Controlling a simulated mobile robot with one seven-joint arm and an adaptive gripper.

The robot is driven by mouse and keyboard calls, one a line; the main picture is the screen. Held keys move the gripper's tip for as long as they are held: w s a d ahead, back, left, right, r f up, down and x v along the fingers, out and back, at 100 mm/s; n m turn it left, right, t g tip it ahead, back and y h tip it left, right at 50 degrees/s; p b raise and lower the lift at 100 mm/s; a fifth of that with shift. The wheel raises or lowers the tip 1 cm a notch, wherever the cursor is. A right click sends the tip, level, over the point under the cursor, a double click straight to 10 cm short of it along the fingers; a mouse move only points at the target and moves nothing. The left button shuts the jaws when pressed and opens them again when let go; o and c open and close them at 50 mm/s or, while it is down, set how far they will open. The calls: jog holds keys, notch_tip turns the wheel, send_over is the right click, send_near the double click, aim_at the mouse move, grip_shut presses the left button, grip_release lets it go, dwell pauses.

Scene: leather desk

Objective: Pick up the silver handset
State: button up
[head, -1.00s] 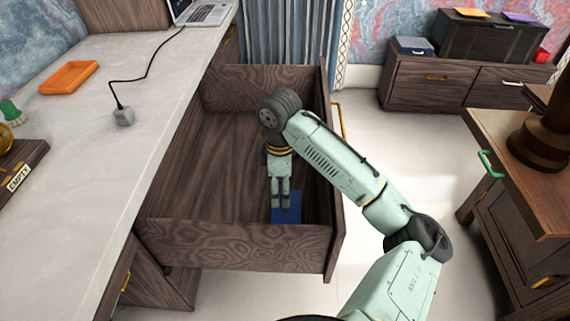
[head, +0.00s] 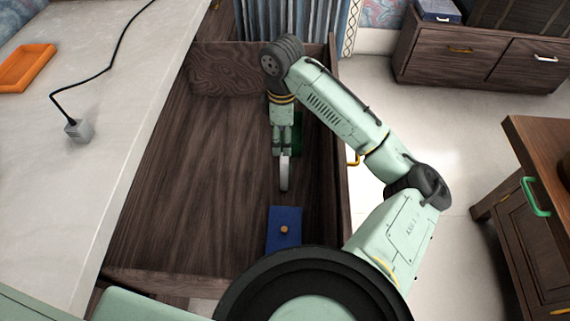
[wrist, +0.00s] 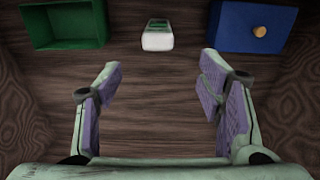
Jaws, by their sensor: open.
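The silver handset (head: 284,173) lies in the open wooden drawer, a pale, narrow shape just below my gripper in the head view. In the wrist view one end of the handset (wrist: 158,36) shows at top centre, with a green patch on it. My gripper (head: 283,152) points down into the drawer, and its fingers overlap the handset's far end in the head view. In the wrist view my gripper (wrist: 161,78) has its purple-padded fingers spread wide. The gap between them is empty, and the handset appears beyond the fingertips.
A blue box with a round knob (head: 283,242) and an open green box (wrist: 62,25) lie on either side of the handset. The drawer's wooden walls (head: 240,68) enclose them. The drawer floor (head: 200,165) to the left is clear. The pale desktop (head: 110,100) borders it.

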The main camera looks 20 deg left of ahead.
aim_at(284, 158)
notch_tip(284, 158, down, 4)
jog(key=shift+s+d+r, duration=0.1)
jog(key=shift+s, duration=0.05)
jog(key=shift+w+d+f+p, duration=0.1)
jog(key=shift+f+p, duration=0.2)
jog(key=shift+f, duration=0.7)
jog(key=shift+w+a+f+p, duration=0.15)
jog(key=shift+f+p, duration=0.1)
jog(key=shift+f, duration=0.8)
jog(key=shift+w+d+f+p, duration=0.15)
jog(key=shift+f+p, duration=0.15)
jog(key=shift+f, duration=0.7)
jog(key=shift+c, duration=0.4)
grip_shut()
